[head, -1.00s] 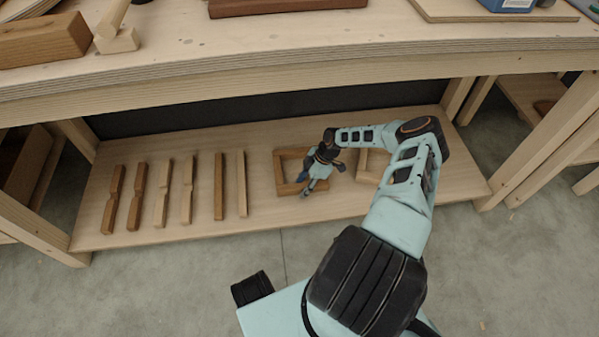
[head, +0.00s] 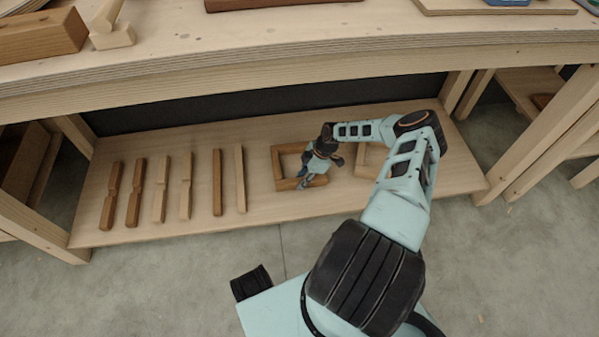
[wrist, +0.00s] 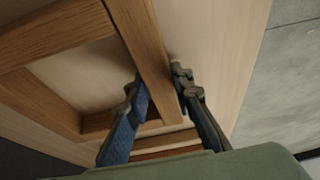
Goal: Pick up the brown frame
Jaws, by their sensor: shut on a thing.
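The brown frame (head: 276,166) is a rectangle of wooden bars at the lower shelf, right of the row of sticks. My gripper (head: 305,183) is at its front bar and hides part of it. In the wrist view, the fingers (wrist: 158,84) stand on either side of one bar of the brown frame (wrist: 146,52) and are shut on it. Whether the frame touches the shelf or is slightly raised, I cannot tell.
A lighter frame (head: 366,160) lies right of the brown one, partly behind my arm. Several dark and light sticks (head: 217,182) lie on the shelf (head: 140,232) to the left. The workbench top (head: 300,50) overhangs the shelf.

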